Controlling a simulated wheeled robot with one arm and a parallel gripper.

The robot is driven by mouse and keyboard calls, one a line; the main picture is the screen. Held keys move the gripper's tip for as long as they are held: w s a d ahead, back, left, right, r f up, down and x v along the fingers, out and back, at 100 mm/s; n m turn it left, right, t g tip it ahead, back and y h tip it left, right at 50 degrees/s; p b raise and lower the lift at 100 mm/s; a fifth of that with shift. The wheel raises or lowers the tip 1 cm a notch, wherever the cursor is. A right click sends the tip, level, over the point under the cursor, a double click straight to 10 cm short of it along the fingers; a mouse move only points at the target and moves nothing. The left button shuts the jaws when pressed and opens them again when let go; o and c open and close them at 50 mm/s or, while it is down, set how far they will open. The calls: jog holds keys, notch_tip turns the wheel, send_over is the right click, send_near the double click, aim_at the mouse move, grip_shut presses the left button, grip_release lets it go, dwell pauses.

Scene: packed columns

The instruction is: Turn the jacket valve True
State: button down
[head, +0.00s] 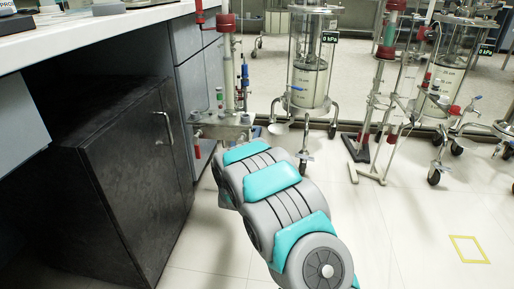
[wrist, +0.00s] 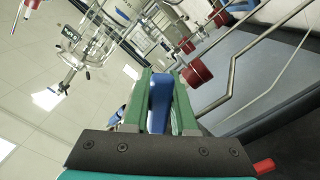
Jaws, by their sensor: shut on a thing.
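My gripper (wrist: 160,76) shows in the wrist view, its two green fingers shut on a blue part (wrist: 160,100). The blue part looks like a valve handle and fills the space between the fingers. I cannot tell for sure that it is the jacket valve, and its far end and mount are hidden. In the head view my arm reaches toward the column stand (head: 228,70) beside the bench. The gripper and the held part are hidden there behind my arm.
A dark cabinet (head: 125,170) under the white bench (head: 85,40) stands close on the left. A wheeled glass vessel (head: 310,75) is behind my arm. A second column stand (head: 380,90) is to the right. In the wrist view, red knobs (wrist: 195,72) and rods are close by. The right floor is mostly clear.

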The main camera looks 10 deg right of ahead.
jog(key=shift+w+a+f+m+b, duration=0.3)
jog(key=shift+a+m, duration=0.4)
jog(key=shift+m, duration=0.65)
jog(key=shift+w+a+f+m+b, duration=0.2)
jog(key=shift+a+m, duration=0.55)
jog(key=shift+m, duration=0.55)
jog(key=shift+w+a+f+m+b, duration=0.3)
jog(key=shift+a+m, duration=0.4)
jog(key=shift+m, duration=0.65)
jog(key=shift+s, duration=0.1)
jog(key=c, duration=0.7)
grip_release()
jog(key=shift+s, duration=0.1)
jog(key=shift+p+v, duration=0.5)
jog(key=shift+v, duration=3.3)
